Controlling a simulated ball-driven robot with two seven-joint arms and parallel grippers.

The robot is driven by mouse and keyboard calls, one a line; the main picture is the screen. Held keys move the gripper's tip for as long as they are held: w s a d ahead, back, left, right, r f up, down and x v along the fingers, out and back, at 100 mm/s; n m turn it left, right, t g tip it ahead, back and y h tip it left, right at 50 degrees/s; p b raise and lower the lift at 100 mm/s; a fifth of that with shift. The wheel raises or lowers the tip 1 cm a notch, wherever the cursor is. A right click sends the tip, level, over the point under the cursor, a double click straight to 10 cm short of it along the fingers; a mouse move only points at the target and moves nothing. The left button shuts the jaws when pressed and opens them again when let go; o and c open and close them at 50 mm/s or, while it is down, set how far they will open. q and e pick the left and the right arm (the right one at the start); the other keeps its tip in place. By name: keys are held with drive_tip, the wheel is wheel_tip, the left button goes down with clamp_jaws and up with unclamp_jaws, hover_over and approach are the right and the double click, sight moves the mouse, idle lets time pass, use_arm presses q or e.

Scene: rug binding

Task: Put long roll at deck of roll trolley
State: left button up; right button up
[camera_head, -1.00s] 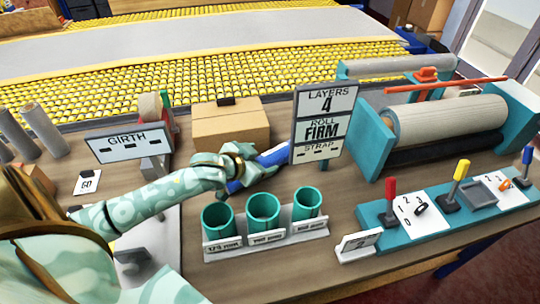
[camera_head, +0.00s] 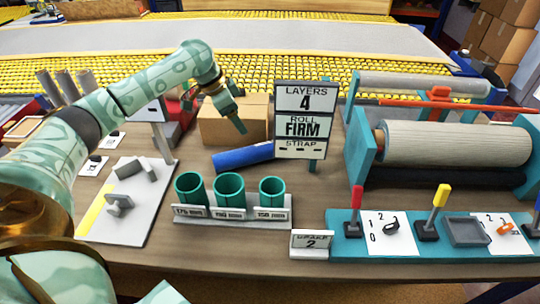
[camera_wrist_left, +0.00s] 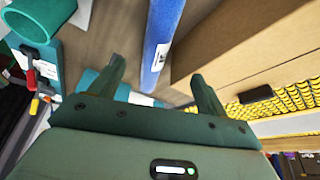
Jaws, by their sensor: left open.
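A thick beige roll (camera_head: 455,143) lies across the teal winding machine (camera_head: 361,135) at the right; I cannot tell whether it is the long roll. A blue tube (camera_head: 243,156) lies on the table in front of a cardboard box, its right end behind the sign. My left gripper (camera_head: 217,112) is open and empty above and behind the blue tube, near the box. In the left wrist view, the blue tube (camera_wrist_left: 160,40) shows beyond the open fingers, apart from them. My right gripper is out of view. I see no roll trolley that I can make out.
The cardboard box (camera_head: 226,122) stands behind the tube. The layers sign (camera_head: 303,125) is upright between tube and machine. Three green cups (camera_head: 229,190) stand in front. A lever panel (camera_head: 440,240) is at the front right.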

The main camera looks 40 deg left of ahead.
sight(254, 147)
use_arm(q)
drive_tip(key=b+x, duration=0.3)
drive_tip(key=x, duration=0.6)
drive_tip(key=shift+d+f+b, duration=0.1)
drive_tip(key=shift+f+b, duration=0.05)
drive_tip(key=shift+b, duration=0.15)
drive_tip(key=b+x, duration=0.2)
drive_tip(key=x, duration=0.1)
drive_tip(key=b+x, duration=0.1)
drive_tip(key=x, duration=0.1)
drive_tip(key=shift+s+f, duration=0.15)
drive_tip(key=shift+s, duration=0.25)
drive_tip(key=shift+w+f, duration=0.15)
drive_tip(key=shift+f, duration=0.1)
drive_tip(key=shift+r, duration=0.2)
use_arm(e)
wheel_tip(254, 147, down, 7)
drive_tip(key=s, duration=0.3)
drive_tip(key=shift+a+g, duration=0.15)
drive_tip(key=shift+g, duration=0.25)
use_arm(q)
drive_tip(key=c, duration=1.2)
drive_tip(key=shift+c, duration=0.5)
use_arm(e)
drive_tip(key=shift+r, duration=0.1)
use_arm(q)
drive_tip(key=shift+r, duration=0.15)
